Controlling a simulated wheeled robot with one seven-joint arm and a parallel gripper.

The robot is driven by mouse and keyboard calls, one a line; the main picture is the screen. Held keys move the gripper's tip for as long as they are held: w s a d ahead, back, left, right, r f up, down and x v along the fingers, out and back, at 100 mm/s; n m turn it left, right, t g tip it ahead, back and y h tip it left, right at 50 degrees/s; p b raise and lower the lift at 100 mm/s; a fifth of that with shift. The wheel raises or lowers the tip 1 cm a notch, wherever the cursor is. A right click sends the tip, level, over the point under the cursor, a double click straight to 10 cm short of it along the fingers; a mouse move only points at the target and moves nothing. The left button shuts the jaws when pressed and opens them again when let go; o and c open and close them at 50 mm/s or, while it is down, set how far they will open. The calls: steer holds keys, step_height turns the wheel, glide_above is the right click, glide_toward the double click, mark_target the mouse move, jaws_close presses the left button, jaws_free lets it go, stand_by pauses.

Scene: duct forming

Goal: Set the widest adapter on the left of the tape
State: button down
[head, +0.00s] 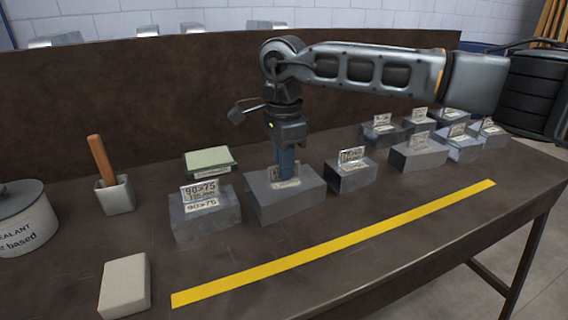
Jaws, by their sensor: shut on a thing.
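My gripper (286,172) points straight down and is shut on the upright tag of a wide grey adapter (262,207). The fingers hide most of that tag. The adapter sits at or very near the table surface; I cannot tell if it is lifted. To its left is a grey adapter (203,223) with a tag reading 90>75. To its right stand a smaller adapter (352,180), a wider one (418,158) and several others at the far right. Their tags are too small to read surely. The yellow tape (330,247) runs diagonally along the table in front of the adapters.
A tan block (124,285), a sealant tub (25,222), a cup (115,196) with a wooden handle and a green-topped box (208,160) stand at the left. A brown panel (120,95) rises behind. The table (430,225) is clear along the tape.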

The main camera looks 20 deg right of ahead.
stand_by(0.3)
steer(key=shift+r+p, duration=2.65)
steer(key=shift+r, duration=1.9)
